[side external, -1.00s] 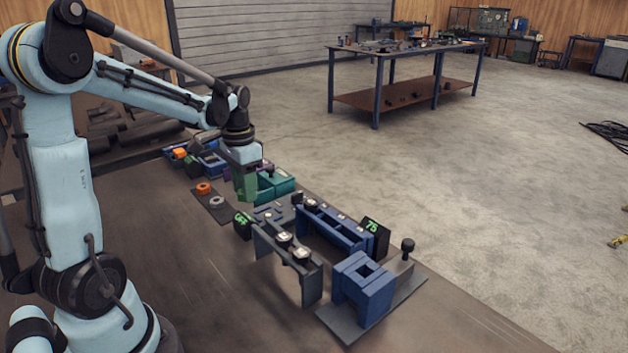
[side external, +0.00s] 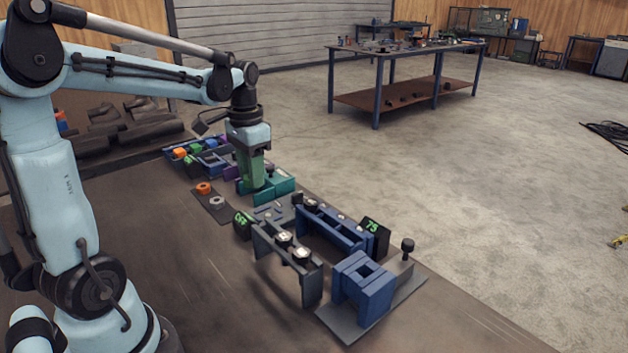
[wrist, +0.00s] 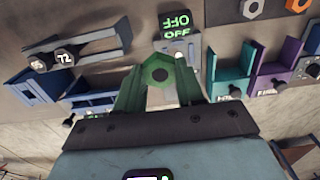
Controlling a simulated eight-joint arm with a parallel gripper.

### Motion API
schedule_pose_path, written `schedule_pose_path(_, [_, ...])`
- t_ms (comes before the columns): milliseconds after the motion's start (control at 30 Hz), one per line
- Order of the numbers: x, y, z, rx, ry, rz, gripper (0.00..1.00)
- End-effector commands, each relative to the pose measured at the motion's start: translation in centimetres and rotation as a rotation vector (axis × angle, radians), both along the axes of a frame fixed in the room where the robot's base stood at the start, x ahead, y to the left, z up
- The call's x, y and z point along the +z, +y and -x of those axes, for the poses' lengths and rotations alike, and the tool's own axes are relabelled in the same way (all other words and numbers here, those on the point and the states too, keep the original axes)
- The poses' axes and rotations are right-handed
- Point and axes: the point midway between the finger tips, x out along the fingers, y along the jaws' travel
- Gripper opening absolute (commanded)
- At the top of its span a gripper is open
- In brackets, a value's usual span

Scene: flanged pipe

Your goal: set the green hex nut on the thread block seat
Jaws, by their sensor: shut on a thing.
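A green hex nut (wrist: 158,73) with a dark round hole is held between the green fingers of my gripper (wrist: 158,88) in the wrist view. In the side view my gripper (side external: 252,178) points down, in front of or over the teal holder (side external: 278,186); the nut cannot be made out there. The teal holder also shows in the wrist view (wrist: 231,72), right of the fingers. I cannot tell for sure which fixture is the thread block seat; a low grey block (side external: 272,213) lies just nearer than the gripper in the side view.
An orange nut (side external: 203,188) and a grey nut (side external: 217,203) lie on a dark strip. Nearer stand a grey rail (side external: 275,255), a long blue fixture (side external: 335,228) and a blue block (side external: 362,290). Small displays flank the fixtures. The front left tabletop is clear.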

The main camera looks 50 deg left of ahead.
Motion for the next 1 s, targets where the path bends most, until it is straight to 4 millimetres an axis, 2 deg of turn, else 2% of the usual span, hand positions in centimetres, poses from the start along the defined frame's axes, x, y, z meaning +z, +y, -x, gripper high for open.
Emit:
schedule_pose_path(167, [-0.8,0.4,-0.7,0.0,0.0,0.0,0.05])
schedule_pose_path(400, [-4.7,2.0,-3.1,0.001,-0.001,0.0,0.05])
schedule_pose_path(600, [-7.5,2.9,-4.4,0.0,-0.001,-0.001,0.05])
schedule_pose_path(767, [-8.4,3.2,-4.8,0.0,-0.001,-0.001,0.05])
schedule_pose_path(1000, [-8.5,3.2,-4.8,0.0,-0.001,-0.001,0.05])
